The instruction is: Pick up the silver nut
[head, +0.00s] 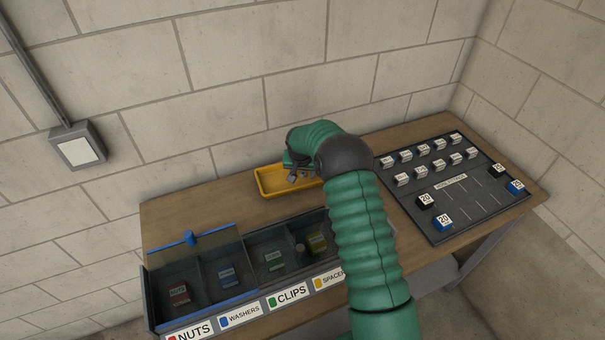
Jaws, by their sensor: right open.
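I cannot make out a silver nut in the head view. The compartment labelled NUTS (193,332) is at the left end of the dark parts bin (151,300), and a small red box (179,293) shows inside it. A clear, blue-edged cover (238,305) with a blue knob (190,237) appears to lie over the NUTS and WASHERS compartments. My right gripper (294,178) is open at the yellow tray (268,191), behind the bin. Its fingertips are small and partly hidden by my arm, so I cannot tell whether anything lies between them. My left gripper is out of view.
CLIPS and SPACERS compartments lie right of the cover, with a small grey upright piece (300,250) near their divider. A dark board (470,207) with several white, black and blue blocks is on the right of the wooden table (165,215). A block wall stands behind.

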